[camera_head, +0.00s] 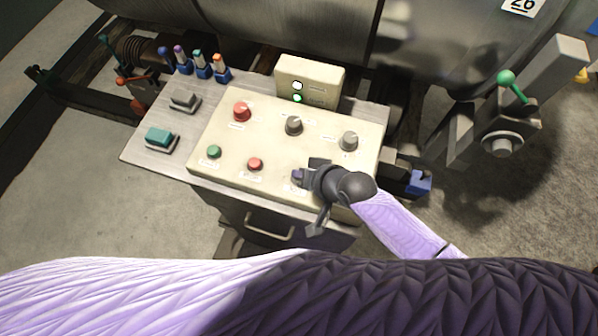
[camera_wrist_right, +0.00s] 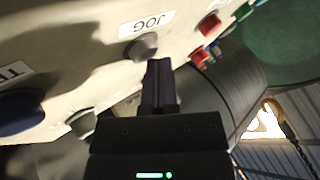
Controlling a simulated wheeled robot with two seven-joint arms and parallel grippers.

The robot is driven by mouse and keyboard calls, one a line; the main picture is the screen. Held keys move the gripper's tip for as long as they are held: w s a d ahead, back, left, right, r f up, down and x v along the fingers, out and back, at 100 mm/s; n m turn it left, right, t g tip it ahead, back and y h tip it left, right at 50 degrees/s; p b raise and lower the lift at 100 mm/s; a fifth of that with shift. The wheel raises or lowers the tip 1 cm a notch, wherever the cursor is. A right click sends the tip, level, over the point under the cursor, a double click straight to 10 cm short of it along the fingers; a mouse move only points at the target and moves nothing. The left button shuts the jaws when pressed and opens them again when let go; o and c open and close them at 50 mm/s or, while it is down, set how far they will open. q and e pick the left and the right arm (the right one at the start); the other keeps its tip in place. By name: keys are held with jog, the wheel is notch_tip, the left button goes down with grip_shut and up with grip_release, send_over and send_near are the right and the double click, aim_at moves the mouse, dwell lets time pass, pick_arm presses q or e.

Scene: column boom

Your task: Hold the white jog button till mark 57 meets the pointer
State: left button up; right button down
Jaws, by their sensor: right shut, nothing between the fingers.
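The jog button (camera_wrist_right: 142,47) shows in the right wrist view beside its JOG label, looking grey in the shade. My right gripper (camera_wrist_right: 160,68) is shut and empty, its fingertips close to this button; I cannot tell whether they touch it. In the head view the right gripper (camera_head: 301,176) is over the lower right of the cream control panel (camera_head: 225,128) and covers most of the button's spot. A plate marked 26 (camera_head: 523,5) is on the large grey drum (camera_head: 430,45) at the top right. I see neither mark 57 nor a clear pointer. My left gripper is not in view.
The panel also carries a red knob (camera_head: 242,111), dark knob (camera_head: 293,125), grey knob (camera_head: 349,140), green button (camera_head: 214,152) and red button (camera_head: 255,164). Behind stands a lamp box (camera_head: 322,75) with a green lamp lit. A green-knobbed lever (camera_head: 506,77) is at right.

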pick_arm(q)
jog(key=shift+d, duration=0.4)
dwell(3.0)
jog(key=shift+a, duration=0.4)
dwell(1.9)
pick_arm(e)
jog(key=shift+r+p, duration=0.95)
jog(key=shift+p, duration=0.15)
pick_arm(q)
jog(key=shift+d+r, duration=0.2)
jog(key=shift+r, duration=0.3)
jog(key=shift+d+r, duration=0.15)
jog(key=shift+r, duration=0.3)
pick_arm(e)
notch_tip(320, 180, up, 5)
jog(key=p, duration=0.5)
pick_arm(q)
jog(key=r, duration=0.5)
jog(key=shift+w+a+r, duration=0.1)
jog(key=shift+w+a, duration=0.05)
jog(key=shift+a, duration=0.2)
